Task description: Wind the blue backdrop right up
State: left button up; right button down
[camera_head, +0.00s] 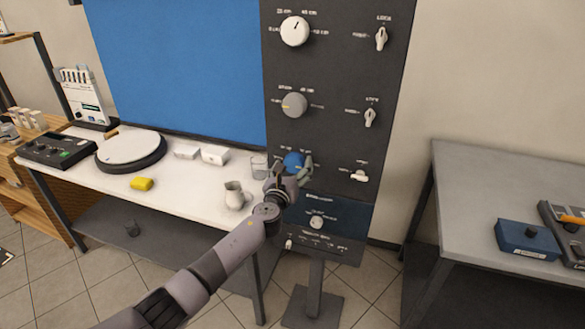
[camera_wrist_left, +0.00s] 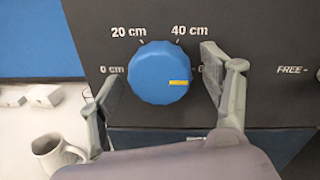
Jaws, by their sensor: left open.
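The blue backdrop (camera_head: 180,65) hangs behind the white table, its lower edge near the table's back. A blue knob (camera_head: 293,160) sits on the dark control panel. In the left wrist view the blue knob (camera_wrist_left: 158,74) has 0, 20 and 40 cm marks and a partly hidden one at right. Its yellow pointer points right, towards the partly hidden mark. My left gripper (camera_head: 292,168) is open, with one finger on each side of the knob; contact cannot be told. It also shows in the left wrist view (camera_wrist_left: 163,75). My right gripper is not in view.
The panel also has a white knob (camera_head: 295,31), a grey knob (camera_head: 294,105) and a lever (camera_head: 359,176) right of the blue knob. A grey table (camera_head: 480,185) is at right.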

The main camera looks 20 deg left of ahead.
pick_arm(q)
jog(key=shift+c, duration=0.6)
jog(key=c, duration=1)
